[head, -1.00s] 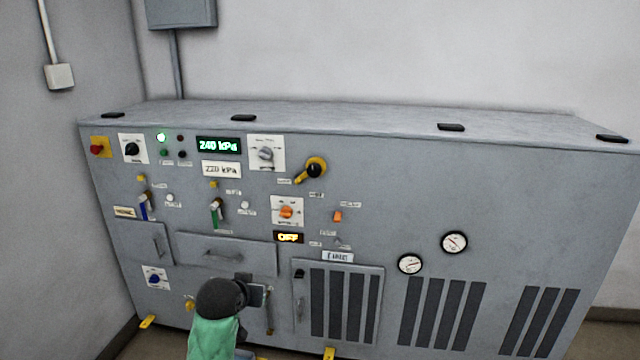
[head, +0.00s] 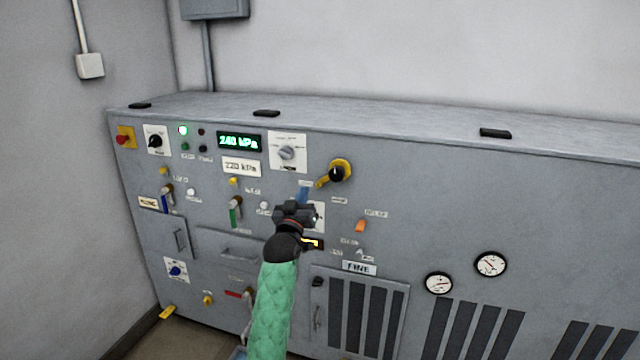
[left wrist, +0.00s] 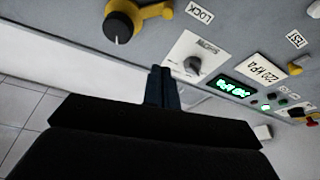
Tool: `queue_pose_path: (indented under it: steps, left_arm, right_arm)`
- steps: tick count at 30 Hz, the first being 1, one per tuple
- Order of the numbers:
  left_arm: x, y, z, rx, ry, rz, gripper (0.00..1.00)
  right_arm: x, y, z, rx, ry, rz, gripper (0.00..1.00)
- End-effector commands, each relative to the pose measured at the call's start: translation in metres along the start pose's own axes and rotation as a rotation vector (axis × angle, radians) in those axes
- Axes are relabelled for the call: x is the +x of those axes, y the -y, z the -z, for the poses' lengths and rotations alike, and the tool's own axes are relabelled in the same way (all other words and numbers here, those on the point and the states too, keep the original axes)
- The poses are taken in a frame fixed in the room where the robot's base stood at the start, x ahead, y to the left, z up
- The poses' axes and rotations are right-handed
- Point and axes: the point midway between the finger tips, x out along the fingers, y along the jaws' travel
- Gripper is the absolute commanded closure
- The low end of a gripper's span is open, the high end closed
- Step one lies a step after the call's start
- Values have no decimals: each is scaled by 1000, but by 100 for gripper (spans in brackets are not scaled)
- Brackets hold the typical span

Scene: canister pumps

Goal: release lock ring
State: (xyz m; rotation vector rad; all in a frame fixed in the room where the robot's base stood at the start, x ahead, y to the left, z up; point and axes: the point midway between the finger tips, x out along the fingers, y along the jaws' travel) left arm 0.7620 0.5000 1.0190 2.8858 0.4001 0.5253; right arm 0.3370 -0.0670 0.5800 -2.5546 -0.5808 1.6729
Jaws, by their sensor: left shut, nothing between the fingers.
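The yellow lock ring (head: 322,182) sits around the base of a black knob (head: 337,173) on the upper middle of the grey panel. Its tab points down and left. In the left wrist view the ring (left wrist: 155,12) and black knob (left wrist: 120,28) are at the top, beside a LOCK label (left wrist: 200,12). My left gripper (head: 304,190) is shut and empty, in front of the panel just left of and below the ring. Its dark blue fingers (left wrist: 162,85) show apart from the ring in the wrist view. My right gripper is out of view.
A grey rotary selector (head: 286,152) is above and left of my fingers. The green display (head: 239,141) reads 240 kPa, above a 220 kPa plate (head: 241,167). An orange switch (head: 361,226) is lower right.

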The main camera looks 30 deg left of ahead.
Motion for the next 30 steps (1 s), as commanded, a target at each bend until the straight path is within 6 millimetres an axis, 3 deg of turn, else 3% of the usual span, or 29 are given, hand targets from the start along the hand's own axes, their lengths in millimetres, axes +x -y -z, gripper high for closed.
queue_pose_path:
  steps: [16, 21, 30]
  left_arm:
    - [8, -1, 3, -3, -12, -1, 100]
    - [32, -1, 5, -4, -13, -1, 100]
    - [80, -1, 5, -4, -12, -1, 100]
  right_arm:
    - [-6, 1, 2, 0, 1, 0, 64]
    - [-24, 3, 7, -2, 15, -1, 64]
    - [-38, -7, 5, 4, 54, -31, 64]
